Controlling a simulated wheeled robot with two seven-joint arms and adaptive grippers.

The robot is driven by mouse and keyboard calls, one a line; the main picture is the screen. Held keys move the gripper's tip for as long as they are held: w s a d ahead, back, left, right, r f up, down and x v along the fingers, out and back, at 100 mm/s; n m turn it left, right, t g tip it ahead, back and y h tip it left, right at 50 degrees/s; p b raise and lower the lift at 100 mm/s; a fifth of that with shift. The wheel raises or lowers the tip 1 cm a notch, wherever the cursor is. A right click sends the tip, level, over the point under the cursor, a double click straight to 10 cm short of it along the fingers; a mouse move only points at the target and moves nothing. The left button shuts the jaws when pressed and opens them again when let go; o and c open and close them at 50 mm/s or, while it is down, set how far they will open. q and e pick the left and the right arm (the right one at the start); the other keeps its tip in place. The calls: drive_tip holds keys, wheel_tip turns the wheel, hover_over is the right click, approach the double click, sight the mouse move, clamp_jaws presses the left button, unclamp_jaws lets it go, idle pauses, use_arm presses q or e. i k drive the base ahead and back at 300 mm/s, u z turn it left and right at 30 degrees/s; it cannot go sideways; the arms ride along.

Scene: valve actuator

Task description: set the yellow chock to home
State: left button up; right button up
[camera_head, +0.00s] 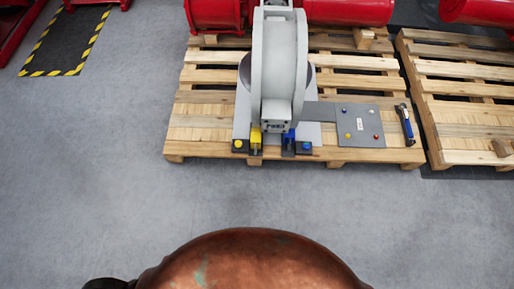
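The yellow chock (256,137) stands at the front left foot of the grey valve actuator (279,70), close against its base. Its lower part looks dark, and I cannot tell its exact seating. Beside it on the left is a dark block with a yellow round top (239,145). A blue chock (289,137) stands to its right, with a dark block with a blue round top (307,147) beside that. Neither of my grippers is in view.
The actuator stands on a wooden pallet (205,135). A grey plate with small coloured knobs (361,132) and a blue-handled object (405,123) lie to the right. Another pallet (470,130) is at right.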

sight(255, 142)
drive_tip(key=u, duration=1.25)
drive_tip(key=i, duration=1.05)
drive_tip(key=z, duration=1.25)
